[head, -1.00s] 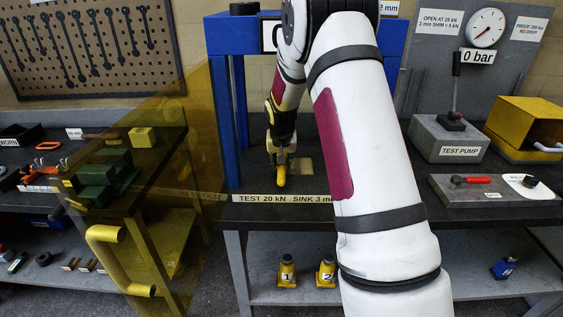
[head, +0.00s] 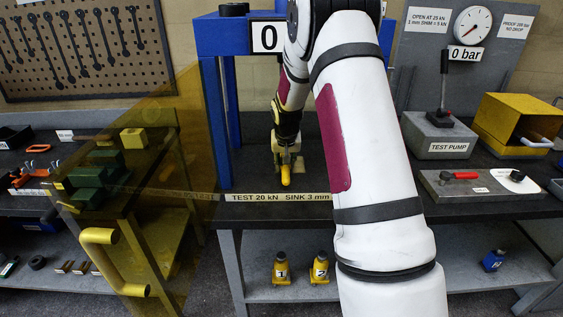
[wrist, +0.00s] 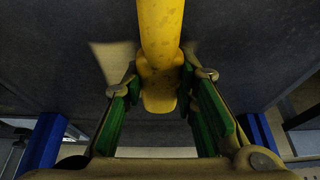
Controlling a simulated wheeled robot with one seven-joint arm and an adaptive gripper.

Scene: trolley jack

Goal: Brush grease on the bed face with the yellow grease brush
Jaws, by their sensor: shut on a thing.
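The yellow grease brush (head: 286,177) is held in my gripper (head: 285,160), pointing down low over the dark bed inside the blue press frame (head: 210,110). In the wrist view the brush (wrist: 161,35) runs between the green finger pads of my gripper (wrist: 163,88), which is shut on it. A pale patch (wrist: 115,58) on the dark surface shows on both sides of the brush in the wrist view. I cannot tell whether the brush tip touches the bed. My forearm hides the right part of the press.
A tinted yellow guard panel with a handle (head: 100,236) stands left of the press. The test pump (head: 438,135) and a yellow box (head: 510,120) stand right. Two numbered yellow jacks (head: 281,270) are on the shelf below.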

